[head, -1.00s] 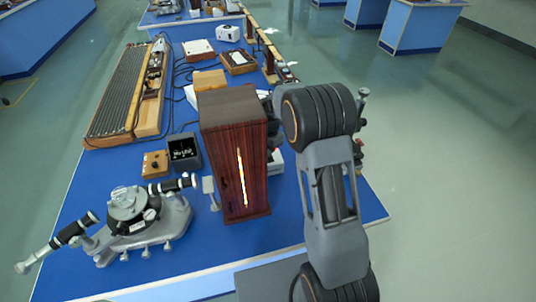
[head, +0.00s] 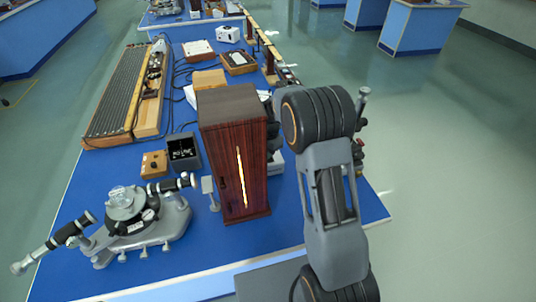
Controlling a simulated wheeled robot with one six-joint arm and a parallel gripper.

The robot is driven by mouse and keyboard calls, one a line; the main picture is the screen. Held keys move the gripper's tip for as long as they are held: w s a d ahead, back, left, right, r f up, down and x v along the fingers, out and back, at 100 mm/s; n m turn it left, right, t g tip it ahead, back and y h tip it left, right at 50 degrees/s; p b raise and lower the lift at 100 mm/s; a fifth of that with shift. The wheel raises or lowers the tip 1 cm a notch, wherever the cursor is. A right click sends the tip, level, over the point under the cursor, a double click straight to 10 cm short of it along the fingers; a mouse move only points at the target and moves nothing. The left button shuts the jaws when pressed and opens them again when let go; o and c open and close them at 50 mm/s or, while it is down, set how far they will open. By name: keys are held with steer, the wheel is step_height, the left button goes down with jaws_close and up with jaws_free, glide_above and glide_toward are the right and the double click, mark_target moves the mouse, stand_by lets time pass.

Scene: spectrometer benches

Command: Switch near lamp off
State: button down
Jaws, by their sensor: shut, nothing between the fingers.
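The near lamp is a tall dark red-brown wooden housing (head: 232,150) on the blue bench. Its narrow vertical slit (head: 241,177) glows bright yellow-white. A small black box with light fittings (head: 184,152) and a small wooden box with dark knobs (head: 154,163) stand left of the housing. I cannot make out which of these carries the lamp's switch. My arm stands to the right of the housing, reaching up and over the bench. My gripper is hidden behind the arm and the housing, so its fingers do not show.
A grey spectrometer (head: 130,217) stands at the front left, its telescope over the bench edge. A long ribbed wooden rack (head: 112,95) lies at the back left. Wooden and white boxes and cables crowd the far bench. The floor at the right (head: 460,170) is clear.

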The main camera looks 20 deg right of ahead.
steer(key=shift+f, duration=0.15)
steer(key=shift+r+p, duration=2.2)
steer(key=shift+r, duration=1.3)
